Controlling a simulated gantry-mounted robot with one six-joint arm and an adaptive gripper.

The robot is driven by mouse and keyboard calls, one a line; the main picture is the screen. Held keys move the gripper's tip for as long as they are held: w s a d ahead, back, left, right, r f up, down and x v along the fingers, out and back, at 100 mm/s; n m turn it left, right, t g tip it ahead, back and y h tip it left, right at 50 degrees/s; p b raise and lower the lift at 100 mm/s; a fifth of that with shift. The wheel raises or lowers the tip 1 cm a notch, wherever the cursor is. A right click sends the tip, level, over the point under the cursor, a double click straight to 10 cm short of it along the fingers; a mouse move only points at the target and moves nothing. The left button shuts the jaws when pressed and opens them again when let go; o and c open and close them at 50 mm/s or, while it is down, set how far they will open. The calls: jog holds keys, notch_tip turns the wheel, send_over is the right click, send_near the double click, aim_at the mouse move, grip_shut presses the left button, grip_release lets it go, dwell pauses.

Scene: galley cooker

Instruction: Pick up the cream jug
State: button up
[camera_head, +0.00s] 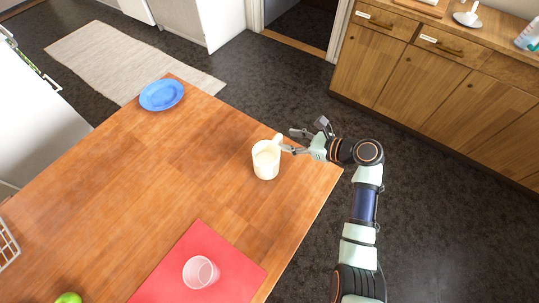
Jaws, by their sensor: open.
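The cream jug (266,163) stands upright on the wooden table near its right edge. Its handle or spout side points up and right, toward my gripper. My gripper (289,142) is open, with its fingertips at the upper right of the jug, close to the handle. I cannot tell from this view whether a finger touches the jug. The arm reaches in from the right, beyond the table edge.
A blue plate (162,95) lies at the table's far corner. A clear cup (201,272) stands on a red mat (231,250) at the front. A green item (68,298) and a white rack (8,246) are at the left. The table's middle (150,180) is clear.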

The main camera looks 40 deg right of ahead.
aim_at(282, 140)
jog(key=b+x, duration=0.1)
jog(key=x, duration=0.1)
jog(key=b+x, duration=0.2)
jog(key=x, duration=0.1)
jog(key=shift+s+a+f, duration=0.1)
jog(key=shift+f, duration=0.3)
jog(key=shift+r, duration=0.15)
grip_shut()
